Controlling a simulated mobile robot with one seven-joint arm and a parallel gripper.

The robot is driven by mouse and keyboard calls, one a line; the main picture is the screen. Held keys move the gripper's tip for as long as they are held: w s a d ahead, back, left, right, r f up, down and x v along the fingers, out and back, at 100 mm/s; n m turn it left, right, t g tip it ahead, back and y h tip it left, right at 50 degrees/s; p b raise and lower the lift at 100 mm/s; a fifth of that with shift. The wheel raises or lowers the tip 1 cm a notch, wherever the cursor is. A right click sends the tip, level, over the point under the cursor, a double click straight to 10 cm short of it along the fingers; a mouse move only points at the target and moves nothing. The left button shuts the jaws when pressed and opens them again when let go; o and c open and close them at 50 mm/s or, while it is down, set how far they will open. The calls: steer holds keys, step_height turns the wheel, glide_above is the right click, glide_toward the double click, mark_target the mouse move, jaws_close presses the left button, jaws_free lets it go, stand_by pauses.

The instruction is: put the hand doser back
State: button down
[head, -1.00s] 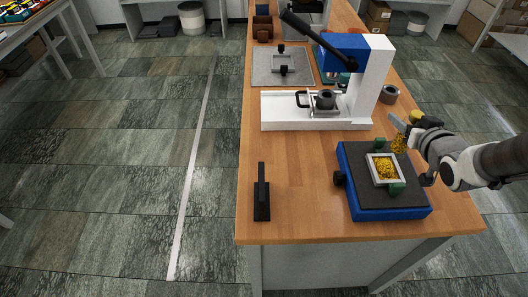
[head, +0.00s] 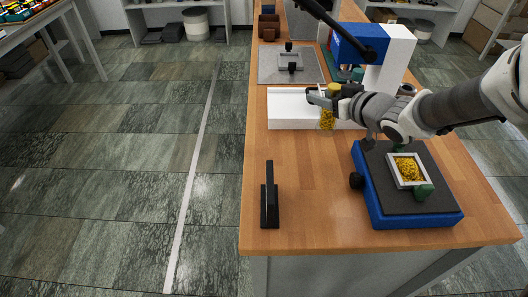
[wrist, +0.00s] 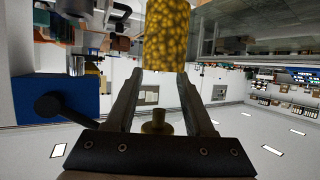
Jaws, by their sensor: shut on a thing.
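The hand doser (head: 327,119) is a clear-looking cylinder filled with yellow granules, with a yellow knob on top. My gripper (head: 318,98) is shut on it and holds it above the white base of the press, in front of the blue press head. In the wrist view the doser (wrist: 167,35) shows large between the fingers of my gripper (wrist: 157,85), with a brass-coloured knob below. The fingers hide part of its body. I cannot tell which spot is its resting place.
The white press base (head: 288,108) and blue press head (head: 357,44) stand close by. A blue device (head: 412,216) with a frame of yellow granules (head: 408,168) is at the front right. A black upright piece (head: 270,205) stands front left. Bare wood lies between them.

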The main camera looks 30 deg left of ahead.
steer(key=shift+s+a+f+b, duration=0.35)
steer(key=shift+a+f+b, duration=0.75)
steer(key=shift+a+f, duration=0.85)
steer(key=shift+s+a+f+b, duration=0.4)
steer(key=shift+a+f+b, duration=0.7)
steer(key=shift+a+f, duration=0.85)
steer(key=shift+s+a+f+b, duration=0.35)
steer(key=shift+a+f+b, duration=0.75)
steer(key=shift+a+f, duration=0.85)
steer(key=shift+a+r, duration=0.25)
steer(key=shift+f, duration=0.15)
steer(key=shift+c, duration=1.4)
jaws_free()
